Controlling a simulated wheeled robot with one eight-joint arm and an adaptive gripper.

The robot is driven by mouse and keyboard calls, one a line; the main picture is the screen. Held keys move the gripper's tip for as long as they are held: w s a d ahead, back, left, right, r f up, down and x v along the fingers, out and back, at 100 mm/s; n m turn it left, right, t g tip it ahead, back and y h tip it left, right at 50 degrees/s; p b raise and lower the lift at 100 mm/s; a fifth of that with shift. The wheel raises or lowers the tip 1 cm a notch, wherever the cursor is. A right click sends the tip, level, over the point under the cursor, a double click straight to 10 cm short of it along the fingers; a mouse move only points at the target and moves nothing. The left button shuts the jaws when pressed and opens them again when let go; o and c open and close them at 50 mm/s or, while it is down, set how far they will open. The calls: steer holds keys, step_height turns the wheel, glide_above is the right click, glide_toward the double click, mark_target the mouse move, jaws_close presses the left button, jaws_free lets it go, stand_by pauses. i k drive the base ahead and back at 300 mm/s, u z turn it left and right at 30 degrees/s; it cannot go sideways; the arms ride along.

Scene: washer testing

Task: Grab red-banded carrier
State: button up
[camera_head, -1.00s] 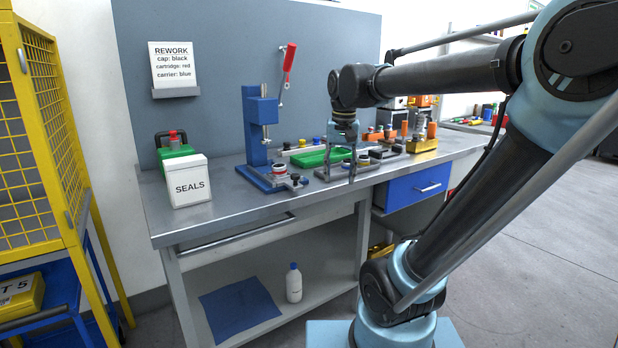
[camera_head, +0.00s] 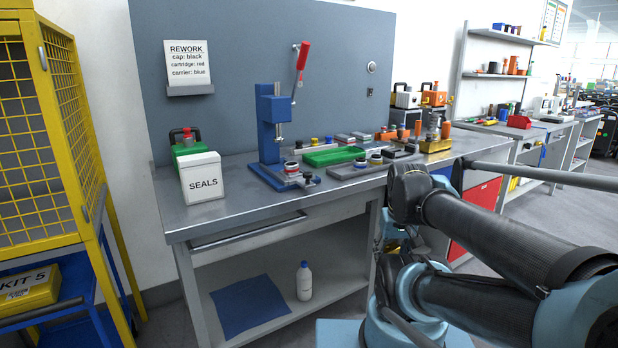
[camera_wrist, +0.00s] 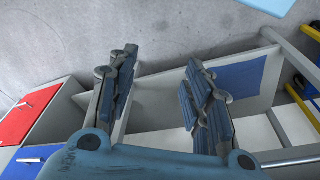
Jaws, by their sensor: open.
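A small round part with red and white on it (camera_head: 291,168) sits in the base of the blue press (camera_head: 271,125); it may be the red-banded carrier, but it is too small to be sure. Several small round parts also stand on the grey fixture (camera_head: 345,172) right of the press, with dark, blue and pale tops. My gripper (camera_wrist: 162,88) is open and empty in the wrist view, its fingers wide apart over the floor and the bench's lower shelf. In the head view, my folded arm largely hides it, in front of the bench and below the top. No carrier shows in the wrist view.
The white SEALS box (camera_head: 202,180) stands at the bench's left, before a green case (camera_head: 187,146). A green tray (camera_head: 335,156) lies right of the press. A bottle (camera_head: 304,281) and blue mat (camera_head: 248,308) are on the lower shelf. A yellow cage (camera_head: 40,130) stands left.

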mark_target(288, 170)
steer(key=z, duration=0.85)
steer(key=k, duration=0.4)
steer(key=u, duration=0.85)
